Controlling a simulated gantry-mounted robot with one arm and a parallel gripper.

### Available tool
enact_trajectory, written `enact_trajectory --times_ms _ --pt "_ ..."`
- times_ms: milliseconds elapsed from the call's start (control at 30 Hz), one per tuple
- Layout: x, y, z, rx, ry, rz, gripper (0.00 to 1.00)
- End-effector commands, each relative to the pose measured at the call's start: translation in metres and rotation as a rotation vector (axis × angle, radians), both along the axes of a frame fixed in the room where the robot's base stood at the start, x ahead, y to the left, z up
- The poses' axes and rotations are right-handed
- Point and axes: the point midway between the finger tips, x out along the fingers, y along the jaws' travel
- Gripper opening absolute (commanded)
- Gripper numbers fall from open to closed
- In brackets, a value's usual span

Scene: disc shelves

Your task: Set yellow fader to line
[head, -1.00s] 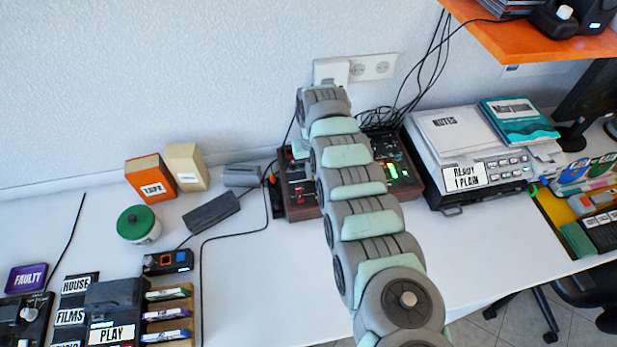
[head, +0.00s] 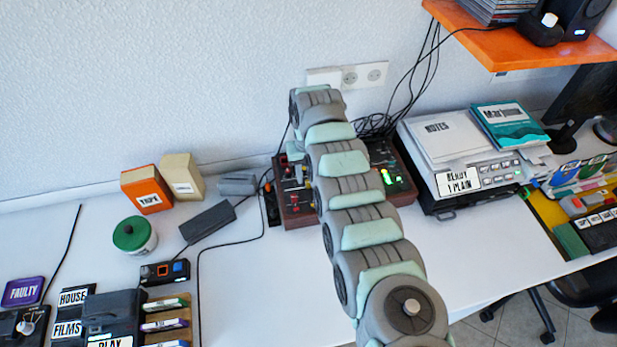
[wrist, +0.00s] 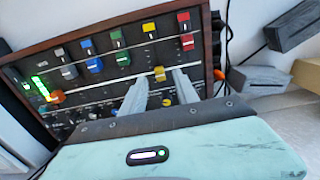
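The mixer (wrist: 100,22) has coloured tabs along one edge, with slider caps in matching colours below them. The yellow fader cap (wrist: 160,74) sits lower than the red cap (wrist: 187,42) and the green cap (wrist: 123,58) in the wrist view, well away from the yellow tab (wrist: 149,27). My gripper (wrist: 161,75) is open, its two grey fingertips on either side of the yellow cap with gaps showing. I cannot tell whether either finger touches it. In the head view my arm covers the middle of the mixer (head: 297,213).
Blue (wrist: 94,65), grey (wrist: 69,71) and orange caps (wrist: 57,97) lie left of the fingers. Black cables (head: 378,122) run behind the mixer. A grey printer-like machine (head: 500,172) stands to its right; a dark adapter (head: 208,214) lies to its left.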

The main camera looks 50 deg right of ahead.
Motion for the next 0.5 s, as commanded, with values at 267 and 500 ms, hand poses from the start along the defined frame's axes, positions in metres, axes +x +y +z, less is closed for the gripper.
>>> enact_trajectory --times_ms 267,500 --pt "0.000 -0.001 0.053 -0.002 -0.002 -0.001 0.36" --pt "0.000 0.000 0.077 0.000 0.000 0.000 0.36"
